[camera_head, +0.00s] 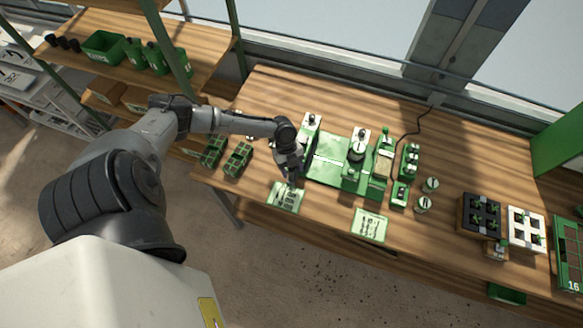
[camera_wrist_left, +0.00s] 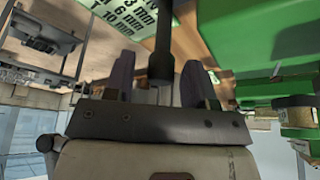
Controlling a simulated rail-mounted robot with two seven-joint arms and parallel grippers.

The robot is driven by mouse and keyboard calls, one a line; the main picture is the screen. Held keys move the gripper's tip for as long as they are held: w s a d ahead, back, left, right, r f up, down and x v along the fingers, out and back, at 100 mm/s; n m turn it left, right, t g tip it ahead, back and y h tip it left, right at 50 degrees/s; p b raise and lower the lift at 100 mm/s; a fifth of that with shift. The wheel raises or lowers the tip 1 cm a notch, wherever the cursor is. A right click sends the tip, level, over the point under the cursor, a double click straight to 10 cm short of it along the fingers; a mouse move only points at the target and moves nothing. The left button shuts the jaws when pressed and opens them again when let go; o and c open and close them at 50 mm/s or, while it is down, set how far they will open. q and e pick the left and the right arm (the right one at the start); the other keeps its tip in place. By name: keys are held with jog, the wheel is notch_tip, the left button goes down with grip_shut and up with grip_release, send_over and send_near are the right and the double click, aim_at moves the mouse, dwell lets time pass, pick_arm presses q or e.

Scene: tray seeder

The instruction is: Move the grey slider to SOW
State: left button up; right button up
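The seeder (camera_head: 325,170), a green machine with pale upright plates, stands mid-bench. I cannot clearly make out the grey slider or the word SOW in either view. My left gripper (camera_head: 291,182) points down at the seeder's left front, over or close to a printed green card (camera_head: 279,204). In the left wrist view, the gripper's two dark fingers (camera_wrist_left: 157,78) stand apart. A dark rod (camera_wrist_left: 163,30) with a thicker end shows between them, with gaps at both sides; I cannot tell whether it touches either finger. My right gripper is out of view.
A second card (camera_head: 370,226) lies at the front edge. Green cell trays (camera_head: 237,160) sit left of the seeder. Small pots (camera_head: 424,204), a black tray (camera_head: 478,218) and a white tray (camera_head: 526,230) stand right. The back right of the bench is clear.

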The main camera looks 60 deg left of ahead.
pick_arm(q)
grip_shut()
dwell(0.3)
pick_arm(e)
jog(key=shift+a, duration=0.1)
